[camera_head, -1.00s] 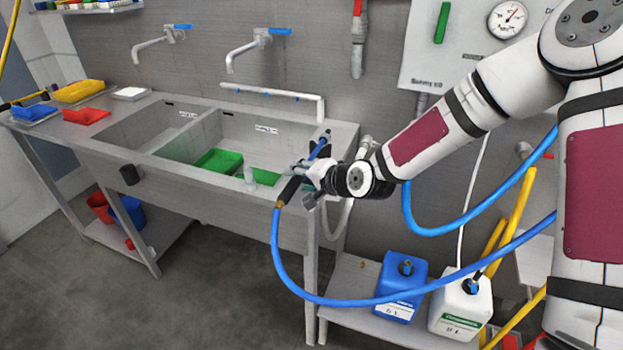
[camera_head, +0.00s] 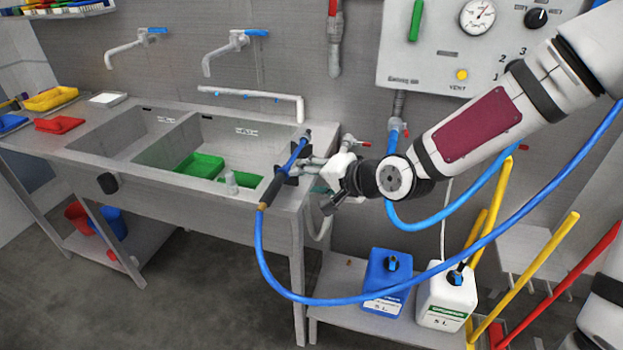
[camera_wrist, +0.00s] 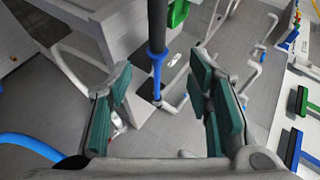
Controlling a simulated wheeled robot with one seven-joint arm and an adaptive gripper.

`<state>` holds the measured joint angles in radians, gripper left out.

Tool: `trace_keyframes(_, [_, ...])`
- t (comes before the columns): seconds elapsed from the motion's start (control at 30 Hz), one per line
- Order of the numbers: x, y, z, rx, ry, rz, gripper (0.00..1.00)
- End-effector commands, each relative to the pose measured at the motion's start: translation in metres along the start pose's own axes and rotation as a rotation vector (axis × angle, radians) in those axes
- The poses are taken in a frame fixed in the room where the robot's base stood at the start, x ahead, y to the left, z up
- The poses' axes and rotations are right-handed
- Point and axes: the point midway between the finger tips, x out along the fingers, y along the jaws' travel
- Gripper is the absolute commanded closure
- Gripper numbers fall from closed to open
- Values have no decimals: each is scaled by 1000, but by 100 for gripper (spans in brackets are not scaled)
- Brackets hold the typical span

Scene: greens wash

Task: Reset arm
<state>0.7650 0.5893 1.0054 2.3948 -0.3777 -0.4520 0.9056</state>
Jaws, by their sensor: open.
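My gripper (camera_head: 312,172) is at the right end of the sink, pointing left towards the blue spray wand (camera_head: 292,158). In the wrist view its two green-padded fingers (camera_wrist: 160,80) stand wide apart with nothing gripped between them. The wand (camera_wrist: 157,25) shows beyond and between the fingertips, apart from the pads. The wand stands tilted at the sink's right edge, by a dark holder (camera_head: 284,172) that is partly hidden. A blue hose (camera_head: 262,245) hangs from its lower end and loops right, passing below my arm.
The sink (camera_head: 140,171) holds green trays (camera_head: 200,165). Blue (camera_head: 386,283) and white (camera_head: 447,300) jugs stand on a low shelf below my arm. A control panel (camera_head: 450,75) is on the wall behind it. Yellow and red poles (camera_head: 520,280) lean at right. Open floor lies at front left.

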Motion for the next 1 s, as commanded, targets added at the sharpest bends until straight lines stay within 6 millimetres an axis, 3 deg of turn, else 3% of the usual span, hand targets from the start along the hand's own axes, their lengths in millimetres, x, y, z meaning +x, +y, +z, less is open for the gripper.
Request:
trace_keyframes(0.4, [0,1,0,-9,-1,9,54])
trace_keyframes(0.57, [-9,19,4,-111,-12,123,54])
trace_keyframes(0.67, [-26,37,5,-226,-22,254,54])
trace_keyframes(0.8, [-62,56,-2,-378,-31,443,54])
trace_keyframes(1.0, [-128,61,-10,-528,-36,660,54])
